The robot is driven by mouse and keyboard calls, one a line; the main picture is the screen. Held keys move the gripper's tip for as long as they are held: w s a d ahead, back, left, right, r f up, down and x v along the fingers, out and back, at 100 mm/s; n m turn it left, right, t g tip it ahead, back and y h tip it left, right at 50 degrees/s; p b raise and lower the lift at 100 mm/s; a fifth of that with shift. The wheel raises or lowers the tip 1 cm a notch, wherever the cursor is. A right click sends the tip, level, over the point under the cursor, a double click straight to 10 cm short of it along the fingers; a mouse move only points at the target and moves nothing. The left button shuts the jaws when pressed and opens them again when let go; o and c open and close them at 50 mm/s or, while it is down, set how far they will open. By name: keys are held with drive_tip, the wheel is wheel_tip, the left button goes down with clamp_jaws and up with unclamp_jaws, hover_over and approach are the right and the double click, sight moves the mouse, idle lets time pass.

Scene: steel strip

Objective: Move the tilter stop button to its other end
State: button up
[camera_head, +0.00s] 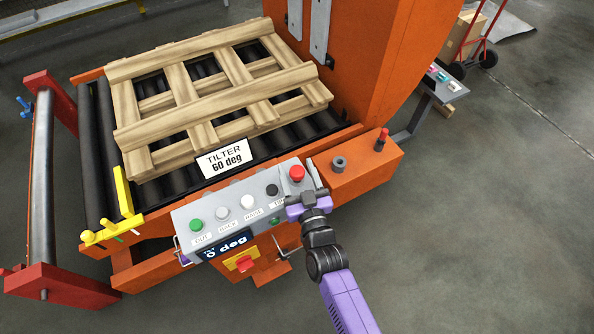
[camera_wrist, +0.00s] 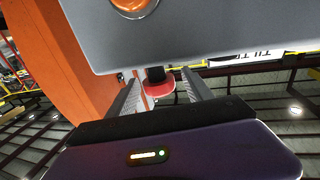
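A red mushroom button (camera_head: 297,173) stands on a light plate at the right end of the grey control panel (camera_head: 205,212). My gripper (camera_head: 307,196) is just in front of it, at that end of the panel. In the wrist view, a red round button head (camera_wrist: 159,89) on a dark stem shows between the two fingers. My gripper (camera_wrist: 163,92) is open, with a finger on each side; a gap shows at the right finger, and contact at the left is unclear. A second red button (camera_head: 244,263) sits on a yellow plate below the panel.
The panel also has green, white and black buttons and a display reading 0 deg (camera_head: 226,246). A wooden pallet (camera_head: 215,95) lies on the rollers behind it, by a TILTER 60 deg sign (camera_head: 226,158). An orange block with knobs (camera_head: 360,170) stands close right.

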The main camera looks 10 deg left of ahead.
sight(299, 179)
drive_tip(key=shift+f, duration=0.1)
drive_tip(key=shift+s+d, duration=0.1)
drive_tip(key=shift+s, duration=0.15)
drive_tip(key=v, duration=0.7)
drive_tip(key=shift+s+d+b, duration=0.1)
drive_tip(key=shift+s+b, duration=0.05)
drive_tip(key=shift+b, duration=0.2)
